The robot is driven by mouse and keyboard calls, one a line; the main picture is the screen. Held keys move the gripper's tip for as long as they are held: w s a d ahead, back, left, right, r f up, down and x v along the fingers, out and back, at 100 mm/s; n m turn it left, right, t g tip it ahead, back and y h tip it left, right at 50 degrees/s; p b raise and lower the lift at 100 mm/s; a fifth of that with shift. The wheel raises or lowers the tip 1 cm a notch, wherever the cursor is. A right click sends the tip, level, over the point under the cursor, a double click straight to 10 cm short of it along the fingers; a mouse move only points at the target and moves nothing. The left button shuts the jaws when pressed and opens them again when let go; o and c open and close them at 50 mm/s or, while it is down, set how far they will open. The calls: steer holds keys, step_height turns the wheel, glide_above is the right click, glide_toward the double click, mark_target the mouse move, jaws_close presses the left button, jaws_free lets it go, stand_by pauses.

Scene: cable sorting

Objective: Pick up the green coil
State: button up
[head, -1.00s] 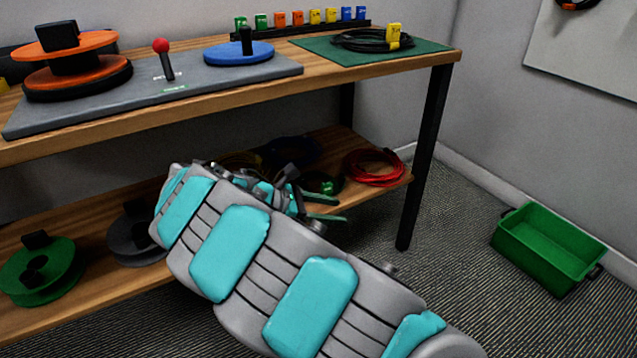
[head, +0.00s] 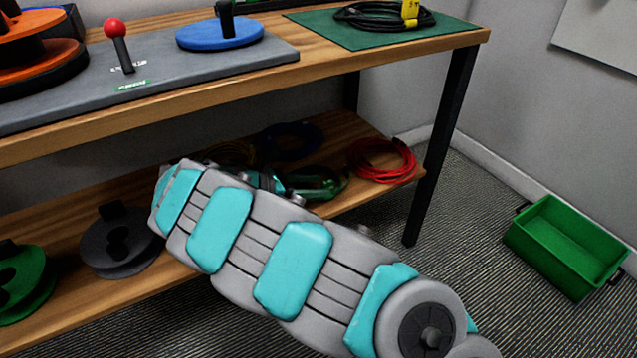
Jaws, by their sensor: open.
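The green coil (head: 328,181) lies on the lower wooden shelf, just left of the red coil, and is partly hidden. My gripper (head: 298,184) is low over the shelf at the coil's left side, mostly hidden behind my own arm. Its fingers are hard to make out against the coil, and whether they touch it I cannot tell. It is open, and I see nothing held in it.
The red coil (head: 381,160) lies near the shelf's right end. A blue coil (head: 290,140) and a yellow coil (head: 229,152) lie behind. The table leg (head: 438,150) stands to the right. A green bin (head: 566,246) stands on the carpet. The tabletop (head: 385,66) overhangs the shelf.

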mark_target(322, 186)
steer(key=x, duration=0.4)
steer(key=shift+s+d+f+b, duration=0.1)
steer(key=shift+f+b, duration=0.05)
steer(key=shift+b, duration=0.25)
jaws_close()
